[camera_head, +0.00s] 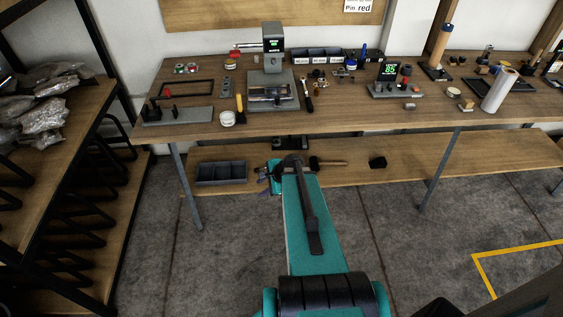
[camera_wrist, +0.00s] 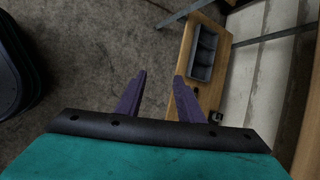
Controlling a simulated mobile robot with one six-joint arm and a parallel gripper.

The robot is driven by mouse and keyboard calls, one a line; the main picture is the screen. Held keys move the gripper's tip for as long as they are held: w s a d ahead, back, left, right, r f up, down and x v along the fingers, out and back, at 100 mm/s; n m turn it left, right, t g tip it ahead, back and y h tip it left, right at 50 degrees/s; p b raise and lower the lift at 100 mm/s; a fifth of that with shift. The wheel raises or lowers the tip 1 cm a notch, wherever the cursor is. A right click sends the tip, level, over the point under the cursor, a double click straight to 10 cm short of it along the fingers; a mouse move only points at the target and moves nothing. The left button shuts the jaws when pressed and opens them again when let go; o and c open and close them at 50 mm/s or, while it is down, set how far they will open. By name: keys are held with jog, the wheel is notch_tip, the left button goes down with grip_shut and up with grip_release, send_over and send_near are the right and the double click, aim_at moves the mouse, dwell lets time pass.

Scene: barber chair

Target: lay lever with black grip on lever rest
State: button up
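On the workbench, a slim tool with a dark grip (camera_head: 308,101) lies right of the grey press-like machine (camera_head: 272,85); it may be the lever, but it is too small to be sure. A grey plate with dark upright posts (camera_head: 190,115) lies at the bench's left front; I cannot tell whether it is the lever rest. My gripper (camera_head: 266,178) is in front of the bench, below its top, near the lower shelf and partly hidden by my arm. In the wrist view my gripper (camera_wrist: 160,92) has its two purple fingers apart, with nothing between them.
A grey divided bin (camera_head: 221,172) stands on the lower shelf (camera_head: 385,168); the bin also shows in the wrist view (camera_wrist: 203,52). A yellow-handled tool (camera_head: 240,107) and a white jar (camera_head: 227,118) are near the bench edge. A rack (camera_head: 60,140) stands left.

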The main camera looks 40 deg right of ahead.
jog(key=s+a+f+n+g+b, duration=0.1)
jog(key=s+a+f+n+g, duration=0.1)
jog(key=s+a+f+n, duration=0.3)
jog(key=s+a+f+n+g+y+b, duration=0.1)
jog(key=a+f+n+g, duration=0.1)
jog(key=a+f, duration=0.35)
jog(key=s+a+f+n+g, duration=0.2)
jog(key=s+a+n, duration=0.1)
jog(key=a, duration=0.5)
jog(key=s+a+f+n+g+h+b, duration=0.1)
jog(key=s+a+f+n+g, duration=0.2)
jog(key=s+n, duration=0.3)
jog(key=s+a+f+n+g+h+b, duration=0.2)
jog(key=s+a+f+n, duration=0.3)
jog(key=s, duration=0.6)
jog(key=shift+s+a+f+n+g, duration=0.35)
jog(key=shift+n+g, duration=0.05)
jog(key=shift+n, duration=0.7)
jog(key=shift+d, duration=0.1)
